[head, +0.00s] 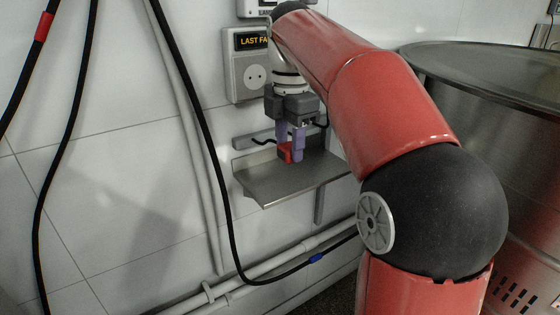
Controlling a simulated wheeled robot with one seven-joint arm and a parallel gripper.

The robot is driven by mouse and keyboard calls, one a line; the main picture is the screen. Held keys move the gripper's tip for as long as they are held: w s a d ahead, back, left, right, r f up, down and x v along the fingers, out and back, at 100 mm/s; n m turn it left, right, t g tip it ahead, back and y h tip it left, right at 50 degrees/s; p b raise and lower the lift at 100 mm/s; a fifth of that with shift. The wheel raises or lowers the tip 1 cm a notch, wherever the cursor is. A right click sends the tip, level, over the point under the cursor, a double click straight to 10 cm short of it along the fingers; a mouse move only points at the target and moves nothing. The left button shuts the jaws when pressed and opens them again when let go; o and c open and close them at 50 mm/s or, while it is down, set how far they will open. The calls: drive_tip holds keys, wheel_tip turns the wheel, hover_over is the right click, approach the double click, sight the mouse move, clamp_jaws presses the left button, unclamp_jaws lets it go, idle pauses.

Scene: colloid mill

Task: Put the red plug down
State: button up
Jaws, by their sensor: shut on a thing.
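The red plug (285,152) is between the purple fingers of my gripper (291,150), which are shut on it. My gripper points down over a small metal shelf (270,188) on the wall. The plug is low, near the shelf's back part; I cannot tell if it touches the surface. A black cable (263,141) shows just left of the plug by the wall. The plug's right side is partly hidden by a finger.
Black cables (200,130) and pipes run down the wall at left. A large steel vessel (510,130) stands at right. The shelf's left and front parts are bare.

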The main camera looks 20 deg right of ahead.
drive_tip(key=shift+w+a, duration=0.3)
drive_tip(key=shift+w, duration=0.65)
wheel_tip(320, 180, down, 2)
drive_tip(key=shift+f+b, duration=0.15)
drive_tip(key=shift+b, duration=0.2)
hover_over(283, 185)
drive_tip(key=f, duration=0.3)
drive_tip(key=f+b, duration=0.1)
drive_tip(key=shift+s+f, duration=0.15)
drive_tip(key=shift+s, duration=0.1)
drive_tip(key=shift+w+f, duration=0.2)
drive_tip(key=shift+f, duration=0.45)
drive_tip(key=o, duration=1.3)
drive_tip(key=shift+r, duration=0.15)
